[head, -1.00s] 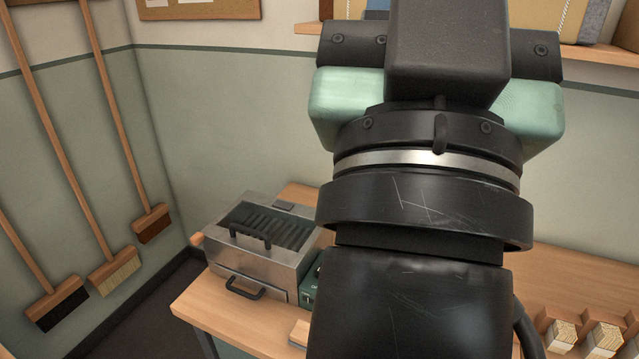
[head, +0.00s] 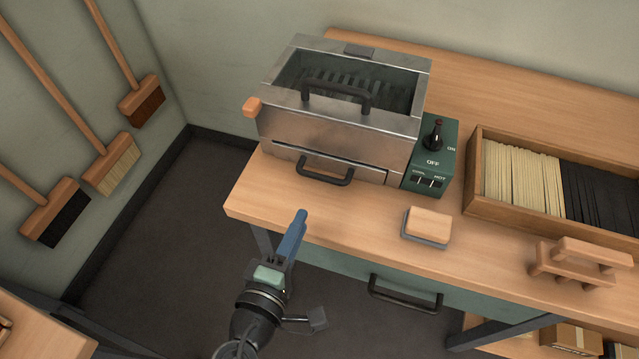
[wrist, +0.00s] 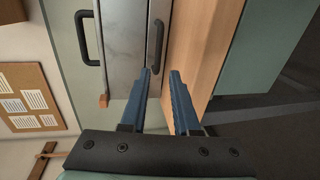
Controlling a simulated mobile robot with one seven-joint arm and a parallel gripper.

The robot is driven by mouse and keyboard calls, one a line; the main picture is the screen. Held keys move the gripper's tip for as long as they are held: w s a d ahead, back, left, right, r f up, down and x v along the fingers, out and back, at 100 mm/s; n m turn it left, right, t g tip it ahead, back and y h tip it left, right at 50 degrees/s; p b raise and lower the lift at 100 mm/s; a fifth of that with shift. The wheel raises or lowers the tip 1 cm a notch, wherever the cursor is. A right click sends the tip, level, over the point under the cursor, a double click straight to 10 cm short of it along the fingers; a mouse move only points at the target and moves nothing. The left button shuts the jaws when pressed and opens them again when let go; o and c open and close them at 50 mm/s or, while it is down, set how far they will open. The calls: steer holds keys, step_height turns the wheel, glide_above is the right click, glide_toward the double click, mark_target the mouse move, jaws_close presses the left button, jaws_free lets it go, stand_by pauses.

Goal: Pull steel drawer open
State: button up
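The steel drawer (head: 370,176) is a low front panel at the bottom of a steel box (head: 330,138) on the bench. It appears closed, with a thin seam above it. Its black bar handle (head: 325,172) also shows in the wrist view (wrist: 155,45). My gripper (head: 302,214) is in front of and below this handle, apart from it, past the bench's front edge. In the wrist view my gripper (wrist: 161,74) has two blue fingers parted, with nothing between them; their tips point toward the handle.
The box has an upper handle (head: 336,95) and a wooden knob (head: 252,107). A green switch box (head: 430,158) stands at its right. Brooms hang left.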

mark_target(322, 180)
steer(key=x, duration=1.2)
steer(key=shift+d+r, duration=0.1)
steer(key=shift+s, duration=0.1)
jaws_close()
stand_by(0.9)
